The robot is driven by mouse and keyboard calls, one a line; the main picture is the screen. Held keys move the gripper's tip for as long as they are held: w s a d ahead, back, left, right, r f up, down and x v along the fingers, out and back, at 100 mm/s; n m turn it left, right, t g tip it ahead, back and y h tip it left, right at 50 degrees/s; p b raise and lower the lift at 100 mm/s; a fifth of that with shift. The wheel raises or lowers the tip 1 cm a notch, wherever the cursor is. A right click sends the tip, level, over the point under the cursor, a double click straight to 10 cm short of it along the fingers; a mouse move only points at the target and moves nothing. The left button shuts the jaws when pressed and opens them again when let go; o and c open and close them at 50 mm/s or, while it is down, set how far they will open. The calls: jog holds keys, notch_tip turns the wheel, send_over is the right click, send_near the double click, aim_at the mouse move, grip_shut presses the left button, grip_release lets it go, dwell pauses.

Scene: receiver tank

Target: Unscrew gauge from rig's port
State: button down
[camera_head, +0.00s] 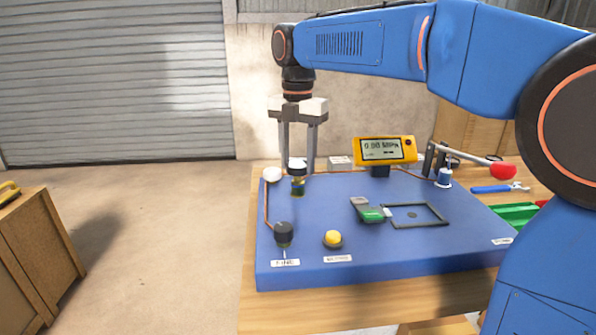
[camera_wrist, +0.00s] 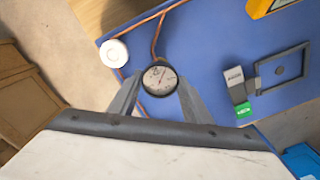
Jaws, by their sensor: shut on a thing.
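The gauge (camera_head: 297,163) has a round white dial and a dark body. In the wrist view its dial (camera_wrist: 160,78) faces the camera, between my two fingers. My gripper (camera_head: 298,168) points straight down and is shut on the gauge; it also shows in the wrist view (camera_wrist: 159,86). I cannot tell whether the gauge's thread sits in the port, which the dial hides in the wrist view.
A white round cap (camera_head: 272,174) with copper pipe stands close left. A black knob (camera_head: 284,234) and yellow button (camera_head: 333,238) are in front. A yellow digital meter (camera_head: 385,150), a grey-green block (camera_head: 367,210), a black frame (camera_head: 418,215) and a red-ended lever (camera_head: 500,171) lie right.

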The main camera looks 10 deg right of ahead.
jog(key=shift+r, duration=2.95)
